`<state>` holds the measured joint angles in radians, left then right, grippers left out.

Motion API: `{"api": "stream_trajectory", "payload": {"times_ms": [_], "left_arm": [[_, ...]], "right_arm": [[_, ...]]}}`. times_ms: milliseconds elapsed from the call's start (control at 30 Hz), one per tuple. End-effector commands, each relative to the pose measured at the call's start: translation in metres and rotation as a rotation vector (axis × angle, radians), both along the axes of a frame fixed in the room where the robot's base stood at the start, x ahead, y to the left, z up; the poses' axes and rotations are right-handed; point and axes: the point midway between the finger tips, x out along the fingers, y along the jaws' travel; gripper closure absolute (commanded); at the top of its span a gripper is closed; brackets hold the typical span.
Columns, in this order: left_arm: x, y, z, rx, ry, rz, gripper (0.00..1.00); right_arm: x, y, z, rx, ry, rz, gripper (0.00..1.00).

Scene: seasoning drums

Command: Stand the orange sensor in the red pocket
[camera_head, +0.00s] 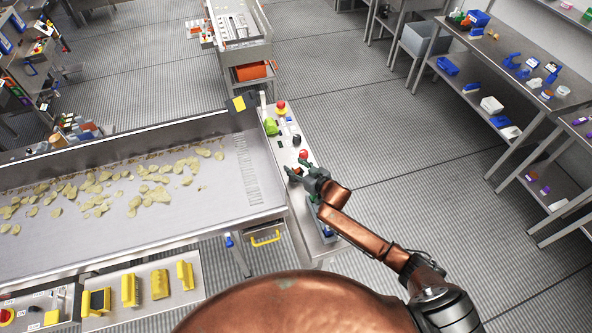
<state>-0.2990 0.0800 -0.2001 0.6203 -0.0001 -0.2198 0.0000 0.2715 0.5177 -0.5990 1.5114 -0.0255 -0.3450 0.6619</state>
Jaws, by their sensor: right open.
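My right gripper (299,175) is open above the narrow grey side panel (324,236) at the right end of the conveyor. A small orange-brown spot (296,170) shows at its fingertips. It may be the orange sensor, but it is too small to tell, and I cannot tell whether the fingers touch it. A small red round part (303,154) sits on the panel just beyond the gripper. I cannot make out a red pocket for certain. The gripper and forearm hide part of the panel. My left gripper is not in view.
The conveyor trough (60,247) with scattered yellow chips lies left of the panel. A red-and-yellow stop button (281,107), a green part (271,127) and a black knob (296,140) stand farther along the panel. Open floor lies to the right.

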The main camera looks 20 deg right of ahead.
Motion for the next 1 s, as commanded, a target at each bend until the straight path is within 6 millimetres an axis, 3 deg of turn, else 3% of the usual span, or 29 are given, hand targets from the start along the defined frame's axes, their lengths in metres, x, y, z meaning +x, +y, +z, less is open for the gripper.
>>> {"api": "stream_trajectory", "payload": {"times_ms": [633, 1000], "left_arm": [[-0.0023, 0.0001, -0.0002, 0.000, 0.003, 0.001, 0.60], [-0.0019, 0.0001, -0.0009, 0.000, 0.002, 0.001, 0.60]], "right_arm": [[-0.0004, -0.0007, 0.0002, 0.000, 0.000, -0.001, 0.99], [0.0001, -0.0005, 0.0027, -0.001, -0.001, 0.000, 1.00]]}}
